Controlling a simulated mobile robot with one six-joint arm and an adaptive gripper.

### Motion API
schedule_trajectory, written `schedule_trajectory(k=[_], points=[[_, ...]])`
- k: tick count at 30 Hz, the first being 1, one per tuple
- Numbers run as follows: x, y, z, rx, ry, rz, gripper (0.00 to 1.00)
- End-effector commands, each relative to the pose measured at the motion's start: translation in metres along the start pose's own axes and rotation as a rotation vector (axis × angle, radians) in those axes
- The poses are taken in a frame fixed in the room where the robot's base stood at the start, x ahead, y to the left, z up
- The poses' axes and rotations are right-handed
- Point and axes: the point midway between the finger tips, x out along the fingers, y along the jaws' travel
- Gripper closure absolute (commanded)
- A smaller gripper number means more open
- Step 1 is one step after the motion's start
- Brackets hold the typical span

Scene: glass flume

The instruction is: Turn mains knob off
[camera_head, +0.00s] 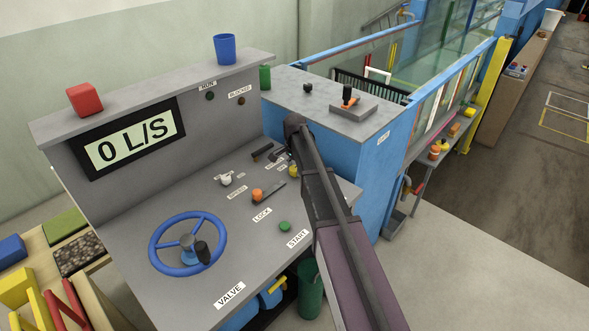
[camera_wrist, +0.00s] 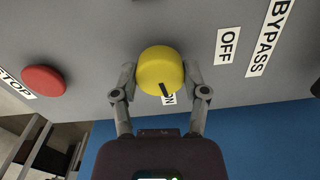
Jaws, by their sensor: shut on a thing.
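The mains knob (camera_wrist: 160,66) is round and yellow and sits on the grey panel in the wrist view. Its black pointer mark is at its lower edge, beside the partly hidden ON label (camera_wrist: 168,98). The OFF label (camera_wrist: 227,46) is to the right of the knob. My gripper (camera_wrist: 160,78) has one finger against each side of the knob and is shut on it. In the head view my arm reaches over the right part of the console, and it largely hides the gripper and the knob.
A red STOP button (camera_wrist: 43,80) is left of the knob, and a BYPASS label (camera_wrist: 270,38) is to the right. The console also bears a blue valve wheel (camera_head: 187,243), an orange knob (camera_head: 257,195), a green START button (camera_head: 284,226) and a display (camera_head: 128,139) reading 0 L/S.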

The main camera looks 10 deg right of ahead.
Motion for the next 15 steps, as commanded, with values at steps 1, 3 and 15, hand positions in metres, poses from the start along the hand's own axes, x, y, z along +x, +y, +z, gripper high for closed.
schedule_trajectory(k=[1,3,15], points=[[0.0002,0.0003,-0.0004,-0.029,0.001,0.001,0.9],[0.0002,0.0002,-0.0004,-0.081,0.001,0.001,0.9],[0.0002,0.0001,-0.0006,-0.444,0.001,0.001,0.9]])
